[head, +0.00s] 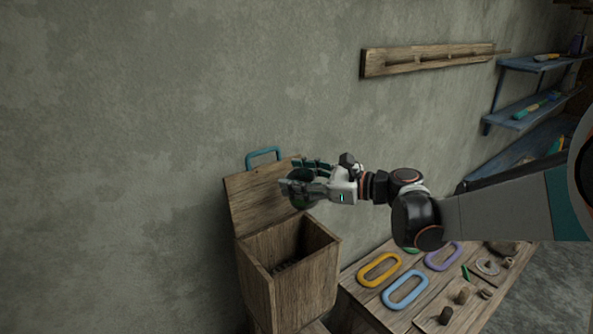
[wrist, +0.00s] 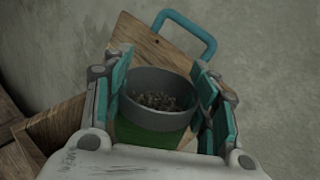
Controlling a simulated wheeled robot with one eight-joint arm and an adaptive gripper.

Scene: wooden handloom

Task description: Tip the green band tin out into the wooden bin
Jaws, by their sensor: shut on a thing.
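The green band tin (wrist: 160,120) is grey with a green lower part and holds small brownish bits inside. My gripper (wrist: 163,105) is shut on it, with a finger on each side. In the head view my gripper (head: 303,188) holds the tin (head: 302,202) above the back right part of the wooden bin (head: 308,284). The tin looks about upright. The bin is open, with its lid (head: 258,197) raised against the wall and a teal handle (head: 263,155) on top. Dark bits seem to lie at the bin's bottom, but shadow hides most of it.
A wooden bench (head: 345,283) right of the bin carries a yellow loop (head: 364,281), a blue loop (head: 388,302), a purple loop (head: 456,262) and several small wooden pieces. A wall rail (head: 430,62) and blue shelves (head: 520,112) are at the upper right.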

